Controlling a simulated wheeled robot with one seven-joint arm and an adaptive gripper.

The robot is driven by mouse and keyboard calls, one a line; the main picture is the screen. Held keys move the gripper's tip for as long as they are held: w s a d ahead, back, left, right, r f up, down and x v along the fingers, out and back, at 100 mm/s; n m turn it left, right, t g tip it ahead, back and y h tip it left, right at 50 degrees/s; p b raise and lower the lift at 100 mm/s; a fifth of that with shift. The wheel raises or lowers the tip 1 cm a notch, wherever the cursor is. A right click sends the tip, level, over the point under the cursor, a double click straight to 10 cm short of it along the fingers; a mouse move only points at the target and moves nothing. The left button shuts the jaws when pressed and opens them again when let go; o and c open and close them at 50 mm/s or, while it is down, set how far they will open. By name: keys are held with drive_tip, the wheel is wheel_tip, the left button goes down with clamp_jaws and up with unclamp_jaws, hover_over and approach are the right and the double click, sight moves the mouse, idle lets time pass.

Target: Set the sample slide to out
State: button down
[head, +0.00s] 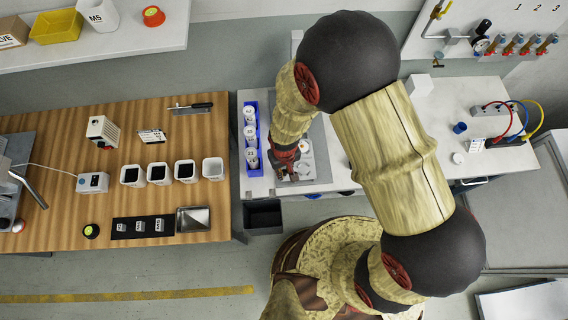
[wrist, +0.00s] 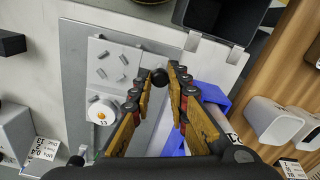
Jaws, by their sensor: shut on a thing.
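My gripper (wrist: 168,76) is shut on a small black round knob (wrist: 159,78), which sits between its fingertips in the wrist view. The knob is beside a white plate (wrist: 128,62) with several short grey pins, on a grey base (wrist: 75,50). I take the knob and plate to be the sample slide; its marking and position are not readable. A white round piece (wrist: 102,112) with an orange centre sits on the plate. In the head view my gripper (head: 284,168) is low over the grey base, and my arm hides part of the bench.
A blue rack (head: 255,170) with several white containers stands just left of my gripper. A black bin (head: 263,218) is at the bench's front edge. A wooden table (head: 60,230) with cups is at left. Coloured cables (head: 521,112) are at right.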

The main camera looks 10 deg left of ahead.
drive_tip(key=c, duration=1.9)
unclamp_jaws()
drive_tip(key=shift+s, duration=0.3)
drive_tip(key=shift+o, duration=1.1)
drive_tip(key=shift+w, duration=0.1)
wheel_tip(320, 180, up, 12)
